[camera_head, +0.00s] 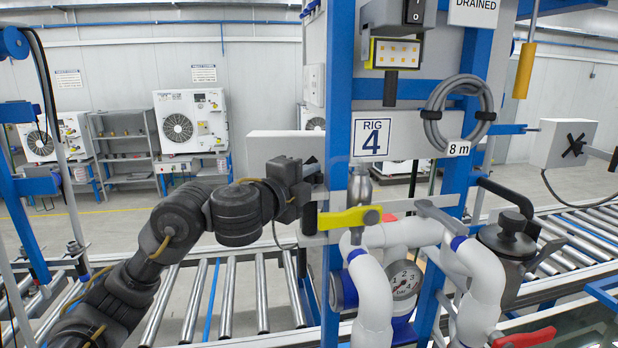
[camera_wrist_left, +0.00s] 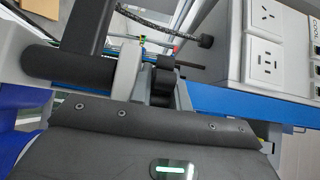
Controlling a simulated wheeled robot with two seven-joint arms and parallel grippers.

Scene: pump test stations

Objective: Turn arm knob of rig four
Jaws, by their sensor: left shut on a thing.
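The rig carries a white plate reading RIG 4 (camera_head: 371,137) on its blue frame. My left gripper (camera_head: 307,187) reaches in from the left and is against the left side of the blue upright, level with a spot just below the plate. It is shut on a small dark part there, which I take to be the arm knob; the gripper hides most of it in the head view. In the left wrist view a black knob-like part (camera_wrist_left: 163,80) shows just beyond the gripper's dark housing. My right gripper is not in view.
A yellow lever (camera_head: 348,218) and white pipes with a pressure gauge (camera_head: 404,281) are close to the right of my gripper. A coiled grey hose (camera_head: 459,110) hangs above. Roller conveyors (camera_head: 228,298) run below. In the wrist view a white socket box (camera_wrist_left: 265,60) stands close by.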

